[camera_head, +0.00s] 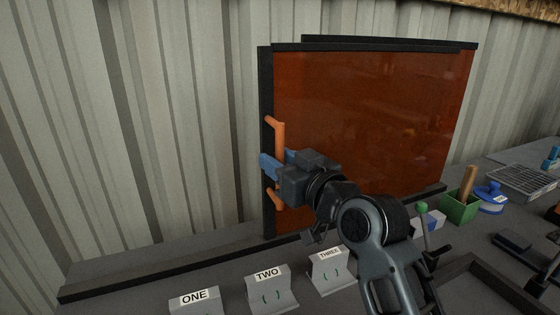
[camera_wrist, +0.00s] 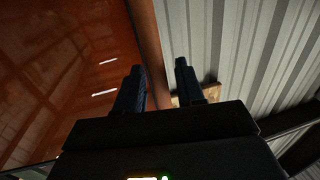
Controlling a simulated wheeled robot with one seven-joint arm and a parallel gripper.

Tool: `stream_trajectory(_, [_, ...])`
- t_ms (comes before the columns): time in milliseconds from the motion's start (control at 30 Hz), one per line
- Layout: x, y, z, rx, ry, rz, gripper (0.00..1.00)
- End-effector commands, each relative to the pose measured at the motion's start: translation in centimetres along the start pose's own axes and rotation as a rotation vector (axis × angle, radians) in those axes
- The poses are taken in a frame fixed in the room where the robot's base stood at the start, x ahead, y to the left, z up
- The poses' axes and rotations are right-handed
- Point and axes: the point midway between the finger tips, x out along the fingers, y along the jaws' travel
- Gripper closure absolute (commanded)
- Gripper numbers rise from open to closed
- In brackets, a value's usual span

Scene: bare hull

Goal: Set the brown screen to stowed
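The brown screen (camera_head: 370,120) is a see-through orange-brown panel in a black frame, upright at the back of the bench. An orange bar handle (camera_head: 279,140) is on its left edge. My gripper (camera_head: 276,163), with blue fingers, is at the middle of this handle. In the wrist view the handle bar (camera_wrist: 150,45) runs between the two fingertips of my gripper (camera_wrist: 159,68). A gap shows between the bar and the right finger, so the fingers look open around it. My gripper hides part of the handle.
A second dark-framed panel edge (camera_head: 390,41) shows behind the screen. A black rail (camera_head: 170,272) runs along the bench to the left, clear of objects. Grey labelled stands ONE (camera_head: 194,302), TWO (camera_head: 268,287) and THREE (camera_head: 330,270) stand in front. A green box (camera_head: 460,211) is at right.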

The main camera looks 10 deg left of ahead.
Motion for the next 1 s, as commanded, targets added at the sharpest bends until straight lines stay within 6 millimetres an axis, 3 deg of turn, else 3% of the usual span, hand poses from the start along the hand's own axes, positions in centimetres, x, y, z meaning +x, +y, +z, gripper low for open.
stream_trajectory(533, [-7.1,0.1,0.2,0.001,0.001,0.002,0.62])
stream_trajectory(1000, [-7.7,0.0,0.0,0.0,0.0,0.001,0.62])
